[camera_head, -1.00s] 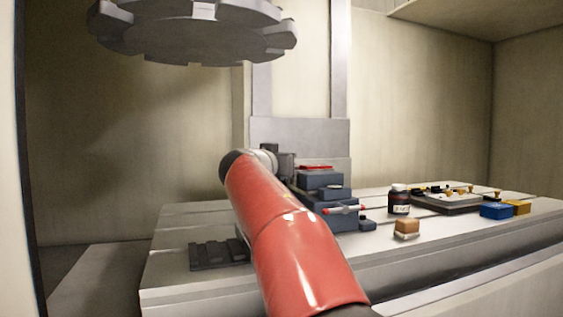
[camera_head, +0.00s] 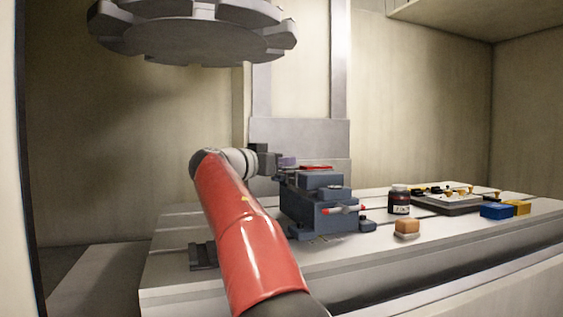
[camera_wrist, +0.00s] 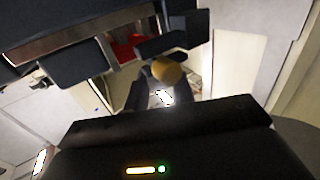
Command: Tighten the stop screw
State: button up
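A blue-grey vise-like fixture (camera_head: 315,210) stands on the machine table, with a red piece (camera_head: 316,167) on top. In the wrist view, a round brass-coloured knob (camera_wrist: 167,71) shows at the tips of my dark fingers, in front of dark blocks. I cannot tell whether it is the stop screw. My gripper (camera_head: 287,161) is at the upper left of the fixture. Its fingers (camera_wrist: 162,88) stand apart in the wrist view, with a bright gap between them. I cannot tell whether they touch the knob. The knob is not clear in the head view.
A red-ended bar (camera_head: 343,210) is at the fixture's front. A large toothed disc (camera_head: 195,35) hangs above.

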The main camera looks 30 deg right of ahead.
jog(key=shift+o, duration=1.4)
jog(key=shift+a, duration=0.15)
jog(key=b+v, duration=0.1)
jog(key=v, duration=0.6)
jog(key=shift+a, duration=0.3)
jog(key=shift+s, duration=0.1)
